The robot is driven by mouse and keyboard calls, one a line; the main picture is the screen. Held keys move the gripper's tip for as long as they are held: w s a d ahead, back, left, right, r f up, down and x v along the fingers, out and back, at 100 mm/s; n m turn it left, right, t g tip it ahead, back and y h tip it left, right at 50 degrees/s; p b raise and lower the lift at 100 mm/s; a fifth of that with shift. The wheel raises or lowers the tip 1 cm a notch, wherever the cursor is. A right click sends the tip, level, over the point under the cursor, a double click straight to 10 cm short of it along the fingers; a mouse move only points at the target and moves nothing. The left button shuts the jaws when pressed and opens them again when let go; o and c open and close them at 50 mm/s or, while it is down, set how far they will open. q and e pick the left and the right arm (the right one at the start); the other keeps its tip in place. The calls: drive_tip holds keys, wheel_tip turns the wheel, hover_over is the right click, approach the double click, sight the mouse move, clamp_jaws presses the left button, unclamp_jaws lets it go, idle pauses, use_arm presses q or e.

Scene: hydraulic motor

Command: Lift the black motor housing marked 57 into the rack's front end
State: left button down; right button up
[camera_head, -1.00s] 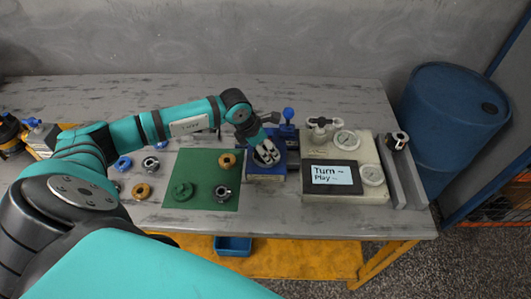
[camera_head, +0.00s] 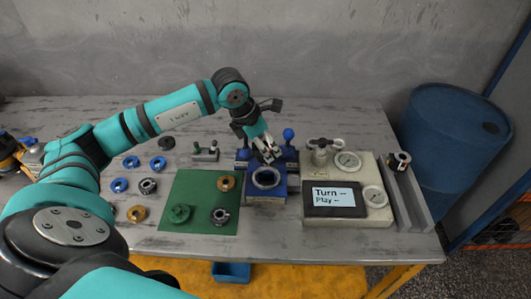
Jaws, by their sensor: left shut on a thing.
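My left gripper (camera_head: 269,156) is just above and behind the round opening of a blue fixture (camera_head: 264,195). It is shut on a small dark part, mostly hidden by the fingers; I cannot read a mark on it. The fixture's opening shows a bright rim and a dark middle. The rack (camera_head: 411,200) is a pair of grey rails at the right end of the table. A dark ring-shaped housing (camera_head: 399,160) sits at its far end, and the front end is bare. The number 57 cannot be read anywhere. My right gripper is not in view.
A white test panel (camera_head: 345,212) with gauges and a screen stands between fixture and rack. A green mat (camera_head: 190,220) with several ring parts lies left of the fixture. More blue, dark and brass rings lie further left. A blue barrel (camera_head: 455,130) stands beyond the table.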

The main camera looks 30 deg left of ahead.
use_arm(q)
drive_tip(key=shift+r, duration=0.2)
drive_tip(key=shift+r+p, duration=1.35)
drive_tip(key=shift+r, duration=0.95)
